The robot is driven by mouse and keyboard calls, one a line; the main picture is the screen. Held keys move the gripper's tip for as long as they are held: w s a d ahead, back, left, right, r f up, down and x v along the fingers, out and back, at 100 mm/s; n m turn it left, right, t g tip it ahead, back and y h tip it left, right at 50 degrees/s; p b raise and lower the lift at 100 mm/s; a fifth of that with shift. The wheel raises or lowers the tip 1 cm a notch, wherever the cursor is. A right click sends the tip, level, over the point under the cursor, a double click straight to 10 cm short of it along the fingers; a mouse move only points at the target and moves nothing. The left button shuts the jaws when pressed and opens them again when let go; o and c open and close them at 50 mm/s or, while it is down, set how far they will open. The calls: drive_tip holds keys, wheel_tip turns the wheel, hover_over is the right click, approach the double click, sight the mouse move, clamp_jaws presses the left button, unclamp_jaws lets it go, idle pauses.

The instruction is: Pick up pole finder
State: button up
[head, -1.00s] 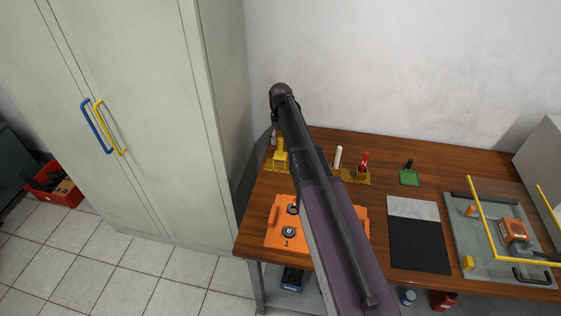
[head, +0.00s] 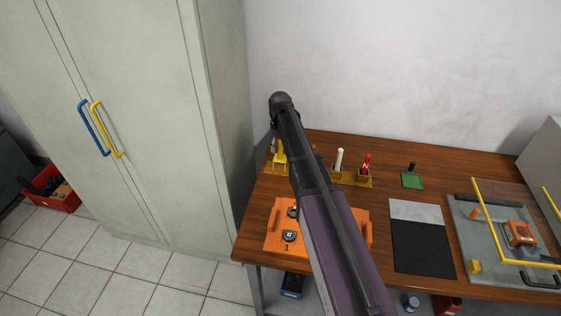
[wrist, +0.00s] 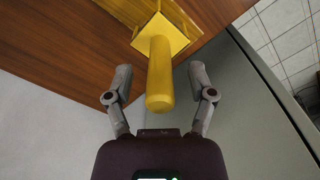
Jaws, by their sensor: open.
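A yellow upright handle (wrist: 160,75) stands on a square yellow base in the wrist view; it also shows at the table's back left in the head view (head: 280,158). I cannot tell from its look alone that it is the pole finder. My gripper (wrist: 159,82) is open, with one finger on each side of this handle and a visible gap to both. In the head view my arm hides most of the gripper. A red upright piece marked N (head: 366,165) and a white upright piece (head: 339,160) stand in a yellowish holder to the right.
An orange board (head: 275,243) with round dark parts lies partly behind my arm. A black and grey mat (head: 420,245), a green stand (head: 412,180) and a grey tray with yellow bars (head: 470,235) are farther right. A tall cabinet (head: 165,90) stands close on the left.

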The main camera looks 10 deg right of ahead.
drive_tip(key=shift+c, duration=0.2)
clamp_jaws()
drive_tip(key=shift+r, duration=0.15)
wheel_tip(320, 180, up, 4)
drive_tip(key=p, duration=0.3)
drive_tip(key=shift+f+p, duration=0.25)
drive_tip(key=shift+p, duration=0.15)
drive_tip(key=s+d+r+p, duration=0.1)
drive_tip(key=s+d, duration=0.7)
drive_tip(key=s, duration=0.5)
drive_tip(key=shift+s+d, duration=0.25)
drive_tip(key=shift+d, duration=0.05)
drive_tip(key=shift+r, duration=0.1)
